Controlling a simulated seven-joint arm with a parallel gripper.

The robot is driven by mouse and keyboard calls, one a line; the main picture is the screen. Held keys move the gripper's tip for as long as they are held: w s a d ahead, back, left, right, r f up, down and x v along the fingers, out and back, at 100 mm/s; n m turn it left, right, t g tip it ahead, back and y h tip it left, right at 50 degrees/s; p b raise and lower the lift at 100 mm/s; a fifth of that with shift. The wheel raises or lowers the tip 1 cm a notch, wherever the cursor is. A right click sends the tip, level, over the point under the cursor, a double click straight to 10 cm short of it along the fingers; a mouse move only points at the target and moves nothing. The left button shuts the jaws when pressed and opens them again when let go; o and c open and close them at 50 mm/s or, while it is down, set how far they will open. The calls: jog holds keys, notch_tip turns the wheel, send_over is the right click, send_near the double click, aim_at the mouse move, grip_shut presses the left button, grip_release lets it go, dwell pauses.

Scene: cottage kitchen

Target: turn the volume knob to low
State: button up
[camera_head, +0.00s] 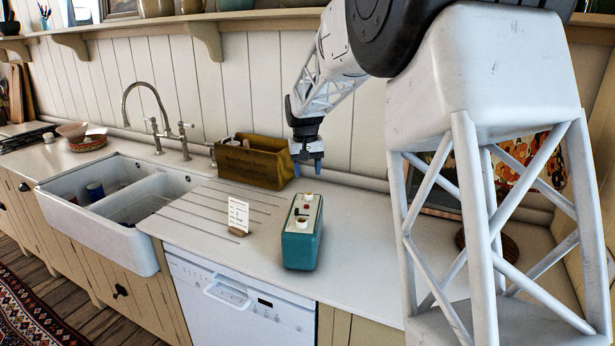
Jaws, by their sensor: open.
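A teal box with a cream top panel (302,246) stands on the counter right of the sink. Its top carries a small white knob near the back (308,196), a red spot (306,209) and a larger cream knob near the front (302,222). I cannot tell which knob is the volume knob or read its setting. A small white card (238,214) with writing too small to read stands in a wooden holder left of the box. My gripper (307,170) points down in the air near the back end of the box, open and empty, apart from the knobs.
A brown wooden caddy (252,164) stands behind and left of the box, near my gripper. The double sink (118,198) and tap (150,112) are at left. The counter (350,250) just right of the box is clear.

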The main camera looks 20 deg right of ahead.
aim_at(309, 193)
jog(key=shift+n, duration=0.6)
jog(key=shift+f, duration=0.15)
dwell(0.3)
jog(key=shift+d+f, duration=0.2)
jog(key=shift+f, duration=3.55)
jog(key=shift+c, duration=0.3)
jog(key=c, duration=0.9)
jog(key=shift+o, duration=0.2)
jog(key=shift+m, duration=0.6)
